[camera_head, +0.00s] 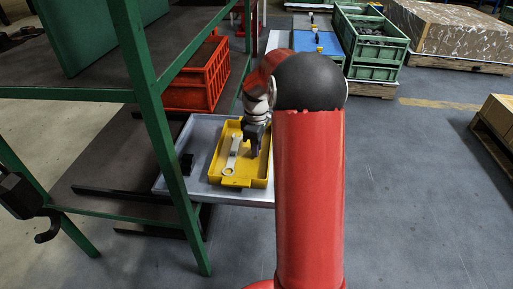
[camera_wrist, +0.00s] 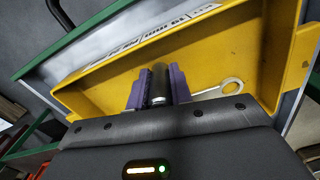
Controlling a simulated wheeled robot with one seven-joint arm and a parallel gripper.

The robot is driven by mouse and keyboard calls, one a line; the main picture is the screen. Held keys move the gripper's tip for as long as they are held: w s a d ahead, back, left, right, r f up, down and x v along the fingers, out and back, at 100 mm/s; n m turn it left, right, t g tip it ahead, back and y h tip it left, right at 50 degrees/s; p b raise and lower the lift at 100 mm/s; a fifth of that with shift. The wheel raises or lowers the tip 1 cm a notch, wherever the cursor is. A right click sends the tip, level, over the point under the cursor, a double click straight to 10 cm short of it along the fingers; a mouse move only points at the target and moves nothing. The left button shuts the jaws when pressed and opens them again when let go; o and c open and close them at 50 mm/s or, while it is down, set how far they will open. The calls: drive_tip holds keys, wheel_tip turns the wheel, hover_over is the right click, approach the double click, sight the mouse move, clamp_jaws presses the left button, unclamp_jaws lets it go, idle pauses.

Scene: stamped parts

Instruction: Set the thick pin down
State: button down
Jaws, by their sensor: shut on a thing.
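The thick pin (camera_wrist: 159,84) is a dark cylinder with a lighter band near its lower end, seen in the wrist view. My gripper (camera_wrist: 158,88) is shut on it, with one purple-grey finger on each side. My gripper (camera_head: 254,150) also shows in the head view, over the right part of a yellow tray (camera_head: 227,182). The pin cannot be made out in the head view. In the wrist view the tray's yellow floor and walls (camera_wrist: 240,28) lie around and beyond the pin. I cannot tell whether the pin touches the floor.
A pale ring-ended wrench (camera_head: 232,155) lies in the tray's left part. The tray stands on a light grey surface (camera_head: 204,128), with a small black block (camera_head: 186,163) to its left. A green shelf post (camera_head: 167,140) stands close on the left. A red crate (camera_head: 198,78) is behind.

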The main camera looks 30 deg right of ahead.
drive_tip(key=shift+f, duration=0.15)
drive_tip(key=c, duration=1.3)
unclamp_jaws()
drive_tip(key=shift+o, duration=0.2)
wheel_tip(320, 180, up, 12)
drive_tip(key=p, duration=0.2)
drive_tip(key=shift+p, duration=0.35)
drive_tip(key=s+a+r+m+t, duration=0.2)
drive_tip(key=s+a+r+m, duration=0.15)
drive_tip(key=s+a, duration=0.45)
drive_tip(key=s+a+r+m+t, duration=0.2)
drive_tip(key=s+a+r, duration=0.25)
drive_tip(key=s, duration=0.55)
drive_tip(key=s+a+f+m+t, duration=0.1)
drive_tip(key=s+a+f+m, duration=0.2)
drive_tip(key=s, duration=0.5)
drive_tip(key=shift+s+a+f+t, duration=0.2)
drive_tip(key=shift+a+t, duration=0.1)
